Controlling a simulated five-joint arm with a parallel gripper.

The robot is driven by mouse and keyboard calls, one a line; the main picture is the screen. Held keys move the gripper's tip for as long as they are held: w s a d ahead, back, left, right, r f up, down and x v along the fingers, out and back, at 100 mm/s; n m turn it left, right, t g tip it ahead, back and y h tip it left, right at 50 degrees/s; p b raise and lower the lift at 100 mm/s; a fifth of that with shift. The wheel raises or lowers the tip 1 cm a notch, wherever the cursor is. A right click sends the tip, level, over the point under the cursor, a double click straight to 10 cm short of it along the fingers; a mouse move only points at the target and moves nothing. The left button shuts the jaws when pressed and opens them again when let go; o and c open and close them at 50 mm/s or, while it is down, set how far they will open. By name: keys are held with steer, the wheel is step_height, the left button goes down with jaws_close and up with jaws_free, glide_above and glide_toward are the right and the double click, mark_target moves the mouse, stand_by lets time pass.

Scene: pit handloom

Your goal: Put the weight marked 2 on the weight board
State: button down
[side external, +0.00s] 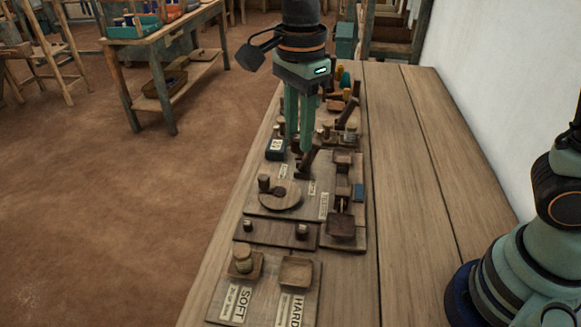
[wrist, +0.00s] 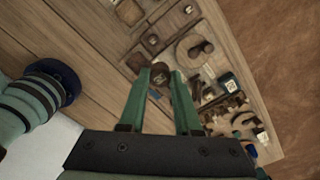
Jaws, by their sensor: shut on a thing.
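My gripper (side external: 303,148) points down over the far half of the long bench. Its green fingers show in the wrist view (wrist: 160,75), closed on a small dark brown piece (wrist: 159,77). A small pale mark shows near this piece, too blurred to read, so I cannot tell whether it is the weight marked 2. In the side view the fingers hide most of it. A narrow dark board (side external: 275,234) with two small dark round pieces lies nearer the camera. I cannot tell for sure which board is the weight board.
A board with a round disc (side external: 280,195) lies near the gripper, with a blue box with a white label (side external: 276,149) beside it. Brown trays (side external: 341,226) are at its right. A SOFT and HARD board (side external: 262,291) is nearest.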

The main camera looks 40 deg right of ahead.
mark_target(275, 233)
steer(key=a+f, duration=0.1)
steer(key=f, duration=0.6)
steer(key=w+a+f, duration=0.1)
steer(key=f, duration=0.6)
steer(key=w+a+f, duration=0.1)
steer(key=a+f, duration=0.1)
steer(key=f, duration=0.5)
steer(key=shift+w, duration=0.1)
steer(key=shift+f, duration=0.15)
steer(key=c, duration=0.6)
jaws_free()
